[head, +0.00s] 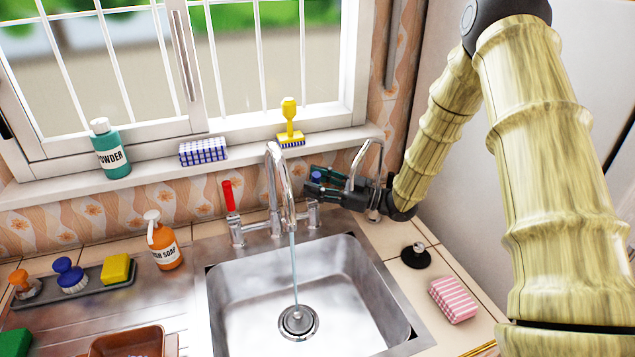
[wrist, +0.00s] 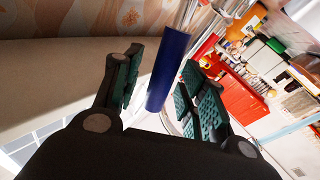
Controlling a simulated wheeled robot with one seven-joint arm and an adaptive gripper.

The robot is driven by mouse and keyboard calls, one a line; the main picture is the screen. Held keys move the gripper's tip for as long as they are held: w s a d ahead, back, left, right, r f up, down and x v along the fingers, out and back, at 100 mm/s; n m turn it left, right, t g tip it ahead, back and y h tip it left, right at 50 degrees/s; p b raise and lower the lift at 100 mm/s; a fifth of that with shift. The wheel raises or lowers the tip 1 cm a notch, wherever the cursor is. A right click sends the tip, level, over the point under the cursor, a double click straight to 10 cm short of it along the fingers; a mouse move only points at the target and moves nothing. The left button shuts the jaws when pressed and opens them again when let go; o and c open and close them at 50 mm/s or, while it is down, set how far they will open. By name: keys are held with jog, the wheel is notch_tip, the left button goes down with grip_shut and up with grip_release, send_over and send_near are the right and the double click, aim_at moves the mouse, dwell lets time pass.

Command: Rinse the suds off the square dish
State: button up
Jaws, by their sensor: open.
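A brown square dish (head: 128,341) sits on the drainboard left of the sink, cut off by the head view's bottom edge; pale specks show inside it. The chrome faucet (head: 273,165) runs a thin stream of water (head: 294,262) into the empty steel sink (head: 340,290). Its red handle (head: 229,195) stands upright on the left. My gripper (head: 310,180) is behind the sink, right of the spout. In the wrist view, the blue faucet handle (wrist: 168,75) stands between my open fingers (wrist: 163,72), with no clear contact. In the head view the fingers mostly hide this handle.
An orange soap bottle (head: 164,242) and a tray with a yellow sponge (head: 117,269) and brushes stand left of the sink. A black stopper (head: 416,255) and pink striped sponge (head: 453,299) lie right. The sill holds a powder bottle (head: 110,150) and yellow brush (head: 290,125).

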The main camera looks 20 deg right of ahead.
jog(key=v, duration=1.1)
jog(key=shift+s+d, duration=0.25)
